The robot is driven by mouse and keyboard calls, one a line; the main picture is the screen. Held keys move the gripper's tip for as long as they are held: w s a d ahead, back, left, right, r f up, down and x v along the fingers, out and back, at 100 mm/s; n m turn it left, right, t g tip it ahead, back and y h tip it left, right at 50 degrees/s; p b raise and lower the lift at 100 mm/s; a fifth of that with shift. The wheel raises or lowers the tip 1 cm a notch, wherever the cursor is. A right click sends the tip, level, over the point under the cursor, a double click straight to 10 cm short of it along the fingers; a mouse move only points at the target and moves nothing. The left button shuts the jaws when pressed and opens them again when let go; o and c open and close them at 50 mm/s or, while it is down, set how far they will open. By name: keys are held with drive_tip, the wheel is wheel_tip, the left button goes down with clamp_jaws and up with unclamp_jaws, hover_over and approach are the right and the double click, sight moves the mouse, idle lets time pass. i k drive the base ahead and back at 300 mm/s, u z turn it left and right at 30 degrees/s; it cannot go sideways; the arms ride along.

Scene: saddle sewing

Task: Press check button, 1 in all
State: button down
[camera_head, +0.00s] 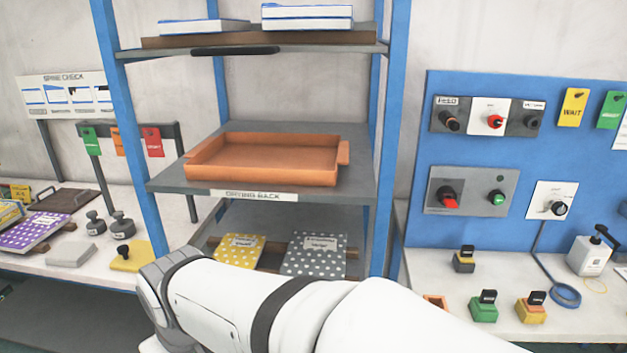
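No button in view carries a readable "check" label, so I cannot tell which one is the check button. On the blue board at the right, a green button (497,198) and a red knob (449,200) sit on a grey panel. Above them are a red knob on a white plate (494,121) and dark knobs on either side. A sign that seems to read "SPINE CHECK" (63,94) hangs on the left wall. Below it, a black knob on a yellow base (130,256) stands on the left table. My white arm crosses the lower middle; my gripper is not in view.
A blue-framed rack stands in the middle, holding an orange tray (265,159), with dotted books (314,256) on the shelf below. The right bench carries several stamp-like blocks (484,307) and a white dispenser (590,253). Weights (122,224) and a purple book (35,232) lie left.

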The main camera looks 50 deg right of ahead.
sight(499, 199)
drive_tip(key=u, duration=0.2)
drive_tip(key=k, duration=0.95)
drive_tip(key=z, duration=2.05)
drive_tip(key=i, duration=1)
drive_tip(key=z, duration=0.05)
